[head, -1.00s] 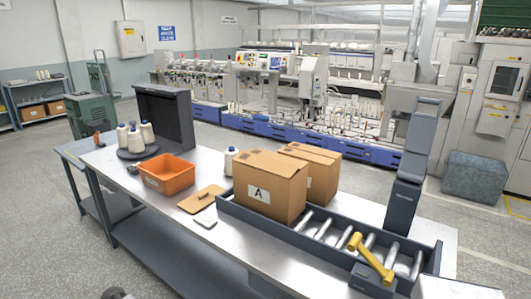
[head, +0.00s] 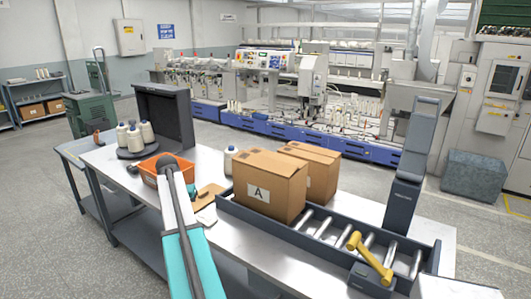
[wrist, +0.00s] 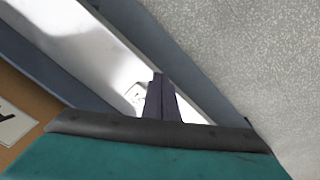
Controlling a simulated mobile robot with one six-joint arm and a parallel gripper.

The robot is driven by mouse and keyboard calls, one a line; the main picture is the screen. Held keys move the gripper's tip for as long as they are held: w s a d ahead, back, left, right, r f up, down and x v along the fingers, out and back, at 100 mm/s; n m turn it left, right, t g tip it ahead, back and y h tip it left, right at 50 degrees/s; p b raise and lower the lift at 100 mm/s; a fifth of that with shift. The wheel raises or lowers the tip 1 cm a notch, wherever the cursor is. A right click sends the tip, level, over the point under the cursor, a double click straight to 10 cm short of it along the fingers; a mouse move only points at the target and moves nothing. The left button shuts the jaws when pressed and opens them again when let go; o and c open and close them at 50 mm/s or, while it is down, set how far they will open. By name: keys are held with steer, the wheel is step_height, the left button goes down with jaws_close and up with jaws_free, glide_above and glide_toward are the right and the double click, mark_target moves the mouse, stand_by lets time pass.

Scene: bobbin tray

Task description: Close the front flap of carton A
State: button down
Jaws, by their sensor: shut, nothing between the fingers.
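Carton A (head: 285,187) is a brown box with a white label marked "A", standing upright at the left end of the roller tray (head: 300,238). Its top looks flat in the head view; I cannot make out a separate raised front flap. In the wrist view, a corner of carton A (wrist: 42,108) and part of its label show at the lower left. My gripper (wrist: 160,77) has its dark fingers together and empty, over the pale bench top, apart from the carton. In the head view my arm stands left of the carton; the fingers cannot be made out there.
A second carton (head: 320,172) stands behind carton A. An orange bin (head: 150,167), partly hidden by my arm, a tan board (head: 208,194) and thread cones (head: 134,139) are to the left.

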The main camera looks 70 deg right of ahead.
steer(key=s+d+r+m, duration=0.2)
steer(key=s+d+r, duration=0.4)
steer(key=r, duration=0.5)
steer(key=s+d+r+m+h, duration=0.1)
steer(key=s+d+r+m, duration=0.1)
steer(key=s+d+r, duration=0.4)
steer(key=s+d+r+m+h, duration=0.1)
steer(key=s+d+r+m, duration=0.2)
steer(key=r, duration=1.5)
steer(key=s+d, duration=0.3)
steer(key=s, duration=0.4)
steer(key=shift+s+d+r, duration=0.15)
steer(key=shift+d+r, duration=0.05)
steer(key=shift+d, duration=0.05)
steer(key=shift+f+p, duration=0.15)
steer(key=shift+p, duration=0.15)
steer(key=p, duration=0.4)
glide_above(268, 158)
steer(key=a, duration=0.2)
steer(key=f, duration=1)
steer(key=shift+w+f, duration=0.3)
steer(key=shift+p+x, duration=0.4)
steer(key=shift+x, duration=0.8)
steer(key=shift+a, duration=0.1)
